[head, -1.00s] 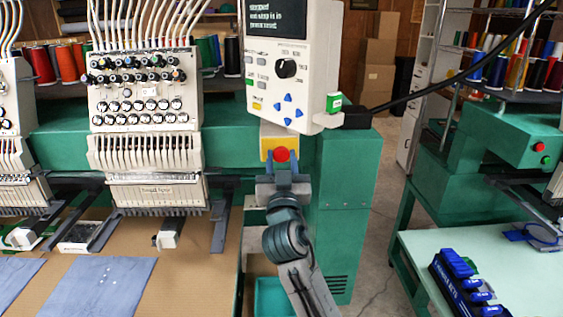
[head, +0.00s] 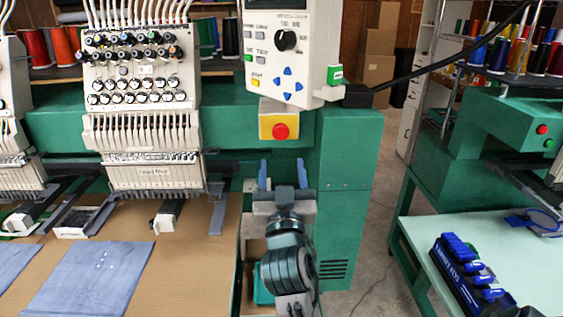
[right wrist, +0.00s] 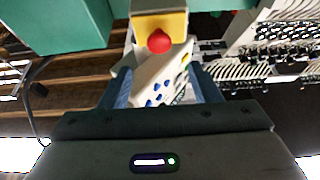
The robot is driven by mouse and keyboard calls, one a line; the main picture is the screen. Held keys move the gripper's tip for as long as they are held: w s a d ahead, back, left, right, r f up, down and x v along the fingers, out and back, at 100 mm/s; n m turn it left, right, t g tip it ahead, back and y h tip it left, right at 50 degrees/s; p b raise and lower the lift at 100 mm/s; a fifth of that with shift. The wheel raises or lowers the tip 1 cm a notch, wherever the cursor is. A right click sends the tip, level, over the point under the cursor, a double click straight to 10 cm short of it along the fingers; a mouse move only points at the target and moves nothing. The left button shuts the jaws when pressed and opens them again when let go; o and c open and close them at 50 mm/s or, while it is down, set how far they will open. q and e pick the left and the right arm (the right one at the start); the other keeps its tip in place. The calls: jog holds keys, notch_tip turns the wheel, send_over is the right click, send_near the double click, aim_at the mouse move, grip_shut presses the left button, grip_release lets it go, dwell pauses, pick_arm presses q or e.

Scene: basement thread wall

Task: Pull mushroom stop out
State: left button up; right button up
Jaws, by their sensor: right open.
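The red mushroom stop (head: 280,131) sits on a yellow box (head: 266,120) below the control panel of the embroidery machine. It also shows in the right wrist view as a red button (right wrist: 159,41) on its yellow box (right wrist: 172,22). My right gripper (head: 281,174) is open and empty, with its blue fingers pointing up. In the head view it is below the stop and apart from it. In the right wrist view the stop appears beyond the fingers, in the gap between them. My left gripper is not in view.
The control panel (head: 310,60) hangs just above the yellow box. A green cabinet (head: 347,200) stands close to the right of my gripper. The embroidery head (head: 143,130) is to the left, over a brown table (head: 190,270). A second machine and pale green table stand at right.

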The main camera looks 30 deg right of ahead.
jog(key=shift+v, duration=1)
